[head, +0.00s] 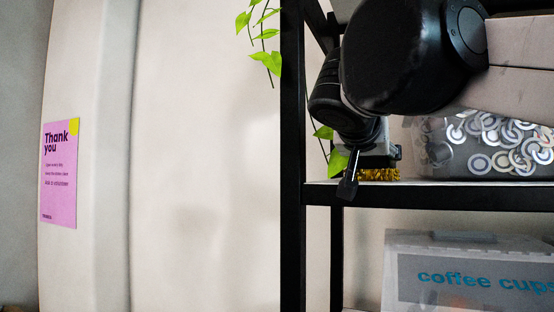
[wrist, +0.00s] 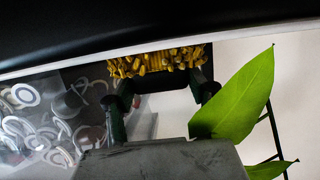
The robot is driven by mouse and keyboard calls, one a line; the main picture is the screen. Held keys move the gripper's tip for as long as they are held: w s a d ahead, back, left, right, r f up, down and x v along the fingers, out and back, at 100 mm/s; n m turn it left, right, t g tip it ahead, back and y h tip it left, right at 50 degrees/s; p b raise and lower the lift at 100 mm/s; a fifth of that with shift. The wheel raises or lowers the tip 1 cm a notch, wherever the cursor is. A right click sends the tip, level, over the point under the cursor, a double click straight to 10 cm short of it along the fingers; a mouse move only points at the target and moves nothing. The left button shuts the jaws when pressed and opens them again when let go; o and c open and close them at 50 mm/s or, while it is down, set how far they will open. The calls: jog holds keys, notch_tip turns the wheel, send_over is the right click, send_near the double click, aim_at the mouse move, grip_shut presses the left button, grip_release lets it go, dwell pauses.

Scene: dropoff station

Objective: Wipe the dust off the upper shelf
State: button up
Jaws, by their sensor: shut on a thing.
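The upper shelf (head: 450,196) is a black-edged board with a pale top on a black frame. My gripper (head: 362,170) is over its left end. It is shut on a brush with yellow bristles (head: 380,175); the bristles are down at the shelf top and seem to touch it. In the wrist view the bristles (wrist: 158,60) show between the two fingers of my gripper (wrist: 164,88), close to the shelf's pale strip (wrist: 255,33). I cannot make out any dust. My arm hides part of the shelf's back left.
A clear bin of white ring-shaped pieces (head: 480,150) stands on the shelf just right of the brush. A green plant (head: 262,50) hangs by the frame's left post (head: 292,150). A coffee cups box (head: 470,275) stands on the level below.

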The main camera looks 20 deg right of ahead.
aim_at(371, 169)
jog(key=shift+s+a, duration=0.95)
jog(key=shift+s, duration=0.2)
jog(key=shift+r+x, duration=0.15)
jog(key=shift+x, duration=0.55)
jog(key=shift+r+x, duration=0.1)
jog(key=shift+x, duration=0.6)
jog(key=shift+w, duration=0.1)
jog(key=shift+p, duration=0.3)
jog(key=shift+s+a+r, duration=0.1)
jog(key=shift+s+a, duration=0.35)
jog(key=shift+s, duration=0.1)
jog(key=shift+w, duration=0.1)
jog(key=shift+r, duration=0.1)
jog(key=shift+r+p, duration=1.4)
jog(key=shift+r, duration=0.55)
